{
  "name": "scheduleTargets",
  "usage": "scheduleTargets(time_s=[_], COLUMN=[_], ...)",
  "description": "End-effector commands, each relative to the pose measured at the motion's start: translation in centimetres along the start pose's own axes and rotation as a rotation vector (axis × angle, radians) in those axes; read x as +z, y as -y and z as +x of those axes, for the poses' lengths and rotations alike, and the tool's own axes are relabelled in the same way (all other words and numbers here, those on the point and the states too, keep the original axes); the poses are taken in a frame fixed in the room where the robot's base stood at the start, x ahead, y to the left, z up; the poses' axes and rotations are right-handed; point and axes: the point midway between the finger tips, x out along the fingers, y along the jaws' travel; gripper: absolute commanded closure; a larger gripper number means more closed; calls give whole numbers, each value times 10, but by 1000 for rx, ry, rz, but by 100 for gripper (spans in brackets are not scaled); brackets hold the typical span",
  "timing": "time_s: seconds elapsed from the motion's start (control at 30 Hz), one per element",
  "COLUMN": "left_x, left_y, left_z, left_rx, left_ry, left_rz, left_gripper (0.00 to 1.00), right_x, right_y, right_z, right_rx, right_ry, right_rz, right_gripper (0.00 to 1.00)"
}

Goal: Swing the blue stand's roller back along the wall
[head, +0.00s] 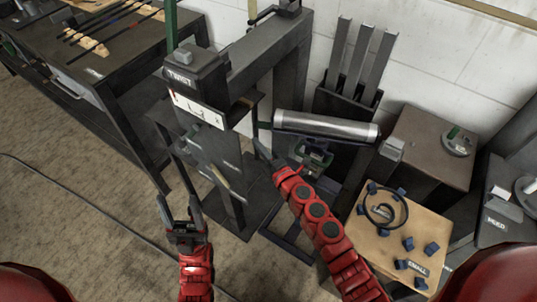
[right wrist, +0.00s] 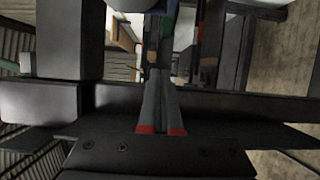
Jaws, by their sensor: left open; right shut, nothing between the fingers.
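The metal roller (head: 325,127) lies roughly level in a dark blue holder, its left end near the machine marked TWIST (head: 195,75) and its right end toward a brown-topped cabinet. Part of the blue stand's frame (head: 290,235) shows low on the floor, partly hidden by my right arm. My right gripper (head: 261,150) is shut and empty, just below and left of the roller's left end; contact cannot be told. Its closed fingers show in the right wrist view (right wrist: 161,80). My left gripper (head: 181,208) is open and empty, low in front of the TWIST machine.
A dark rack with upright grey bars (head: 350,95) stands against the white brick wall behind the roller. The brown-topped cabinet (head: 430,145) and a SMALL board (head: 395,245) with blue blocks are at right. A dark workbench (head: 90,70) is at left. Carpet lies open at lower left.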

Motion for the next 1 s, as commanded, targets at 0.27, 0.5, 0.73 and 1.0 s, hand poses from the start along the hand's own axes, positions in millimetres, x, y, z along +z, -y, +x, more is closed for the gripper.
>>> scheduleTargets(time_s=[0.27, 0.5, 0.73, 1.0], left_x=[1, 1, 1, 2], left_y=[0, 0, 0, -1], left_z=[-3, -4, -4, -14], left_rx=[0, 0, 0, 0], left_ry=[0, 0, 0, 0], left_rz=[0, 0, 0, 0], left_gripper=[40, 40, 40, 40], right_x=[22, 28, 28, 42], right_y=[1, 1, 1, 4], right_z=[33, 40, 40, 62], right_rx=[-1, -1, -1, 1], right_ry=[3, 1, 0, 120], right_rz=[1, 2, 2, 3], right_gripper=[100, 100, 100, 100])
